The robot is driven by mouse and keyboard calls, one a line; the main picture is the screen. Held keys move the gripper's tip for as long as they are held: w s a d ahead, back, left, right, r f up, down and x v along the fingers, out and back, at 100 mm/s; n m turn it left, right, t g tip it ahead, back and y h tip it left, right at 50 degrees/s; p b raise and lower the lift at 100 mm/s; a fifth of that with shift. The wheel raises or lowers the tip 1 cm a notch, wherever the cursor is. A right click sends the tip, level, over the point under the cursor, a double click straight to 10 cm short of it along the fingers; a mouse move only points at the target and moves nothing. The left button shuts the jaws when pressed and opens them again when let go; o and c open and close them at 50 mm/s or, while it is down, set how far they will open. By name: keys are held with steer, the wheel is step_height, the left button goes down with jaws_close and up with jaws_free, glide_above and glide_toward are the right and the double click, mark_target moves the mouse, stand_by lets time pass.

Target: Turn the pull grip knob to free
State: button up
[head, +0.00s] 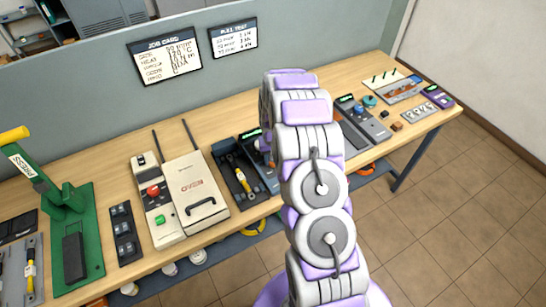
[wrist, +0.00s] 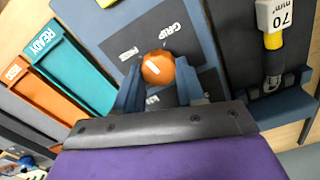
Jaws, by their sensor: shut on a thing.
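The pull grip knob (wrist: 158,68) is round and orange, with a short white mark left of its middle. It sits on a dark panel (wrist: 118,32) lettered GRIP above the knob and FREE to its upper left. More lettering below the knob is partly covered. My gripper (wrist: 160,82) has its blue-grey fingers on both sides of the knob and is shut on it. In the wrist view I cannot tell for sure which label the white mark points at. In the head view my arm hides the knob and the gripper.
In the wrist view, a teal READY tray (wrist: 75,68) and an orange tray (wrist: 40,88) lie left. A cable piece marked 70 mm² (wrist: 272,35) lies right. In the head view, a cream oven (head: 193,190) and a green press (head: 75,240) stand left on the bench.

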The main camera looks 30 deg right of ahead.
steer(key=n, duration=0.6)
steer(key=shift+a+n, duration=0.1)
steer(key=shift+n, duration=0.2)
stand_by(0.4)
steer(key=o, duration=1.1)
steer(key=shift+c, duration=0.2)
step_height(320, 180, up, 17)
steer(key=p, duration=0.1)
steer(key=shift+r, duration=0.15)
